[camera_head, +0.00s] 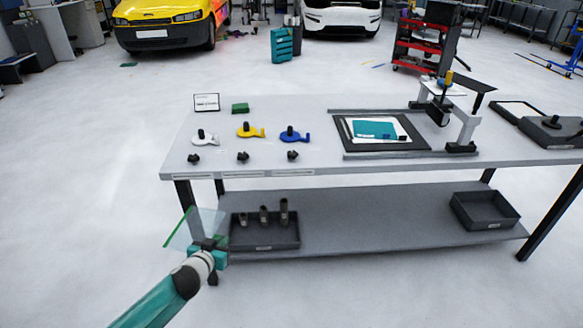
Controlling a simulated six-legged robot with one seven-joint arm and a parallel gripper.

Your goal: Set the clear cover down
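The clear cover (190,228) is a thin see-through sheet with greenish edges. It stands tilted at the end of my arm, off the table's front left corner and below the tabletop. My gripper (207,244) is at its lower right edge and appears shut on it; the fingertips are small and partly hidden. On the grey table (330,166), a black-framed flat fixture (385,147) holds a white sheet with a teal piece (374,129).
White (204,140), yellow (250,131) and blue (294,136) tools lie on the table's left half, with small dark knobs in front. A press-like stand (444,110) is at right. The lower shelf holds a left bin (265,238) with cylinders and a right bin (485,213).

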